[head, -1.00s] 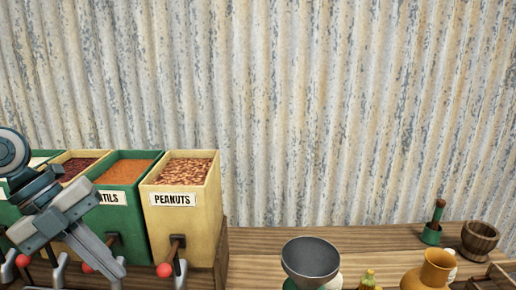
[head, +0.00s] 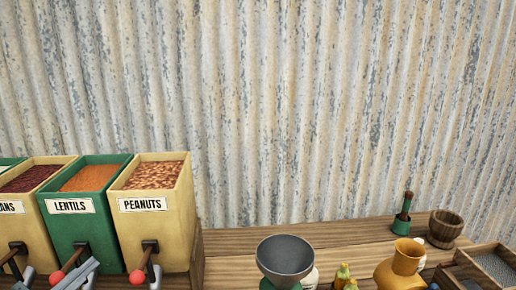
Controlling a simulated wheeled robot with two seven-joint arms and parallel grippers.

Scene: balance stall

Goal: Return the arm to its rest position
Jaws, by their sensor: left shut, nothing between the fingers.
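My right gripper is not in view.
The peanuts bin (head: 155,228) and a beans bin (head: 30,228) flank the lentils bin. A grey funnel-shaped bowl (head: 285,255), small bottles (head: 342,274), an orange jug (head: 402,265), a wooden mortar (head: 445,228) and a divided tray (head: 470,270) stand on the wooden counter (head: 235,243).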

